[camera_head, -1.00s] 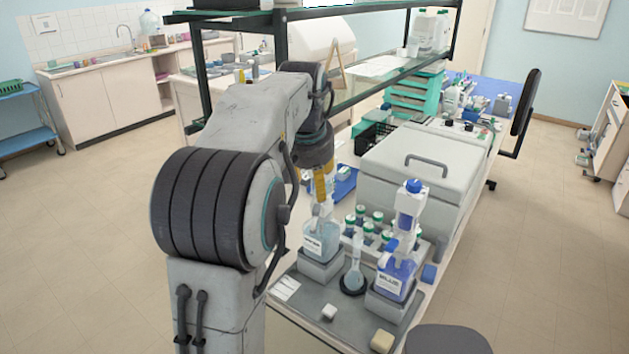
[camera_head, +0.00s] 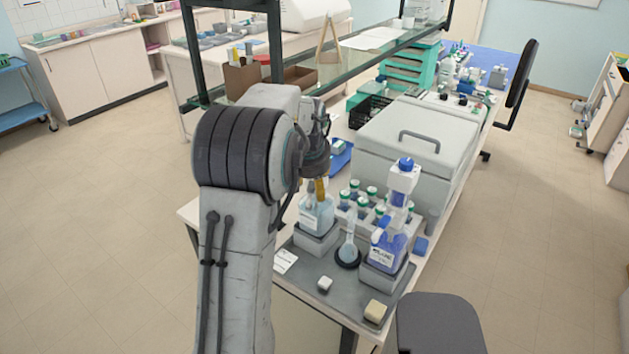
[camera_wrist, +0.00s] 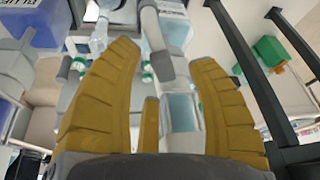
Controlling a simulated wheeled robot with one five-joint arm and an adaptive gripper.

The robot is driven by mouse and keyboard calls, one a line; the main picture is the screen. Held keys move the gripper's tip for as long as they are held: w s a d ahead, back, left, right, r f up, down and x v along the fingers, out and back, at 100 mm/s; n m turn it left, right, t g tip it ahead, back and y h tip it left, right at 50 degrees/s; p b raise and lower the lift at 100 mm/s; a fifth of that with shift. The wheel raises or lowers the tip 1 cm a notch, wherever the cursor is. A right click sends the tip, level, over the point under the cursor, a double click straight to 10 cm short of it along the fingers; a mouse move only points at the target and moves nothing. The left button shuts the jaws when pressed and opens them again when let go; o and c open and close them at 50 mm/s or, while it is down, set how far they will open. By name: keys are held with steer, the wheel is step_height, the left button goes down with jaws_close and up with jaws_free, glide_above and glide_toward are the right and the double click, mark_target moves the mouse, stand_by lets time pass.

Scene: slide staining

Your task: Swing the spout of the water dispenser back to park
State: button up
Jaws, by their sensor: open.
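The water dispenser is a squarish bottle (camera_head: 317,214) of pale blue liquid on a grey block at the left of the bench tray. My gripper (camera_head: 320,188), with yellow fingers, is at its top and hides most of the dispenser head. In the wrist view my gripper (camera_wrist: 160,55) has its fingers spread wide. The dispenser's pale body (camera_wrist: 181,112) shows between and beyond them. A whitish arm with a grey end (camera_wrist: 156,52), seemingly the spout, lies between the fingertips. I cannot tell whether any finger touches it.
A similar bottle of blue liquid (camera_head: 388,250) stands further right. Green-capped bottles (camera_head: 366,203) are behind. A glass shelf (camera_head: 350,65) and its dark post (camera_head: 190,50) are close behind my arm.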

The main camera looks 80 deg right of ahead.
steer(key=shift+d+f, duration=0.15)
steer(key=shift+f, duration=0.3)
steer(key=shift+o, duration=0.2)
jaws_close()
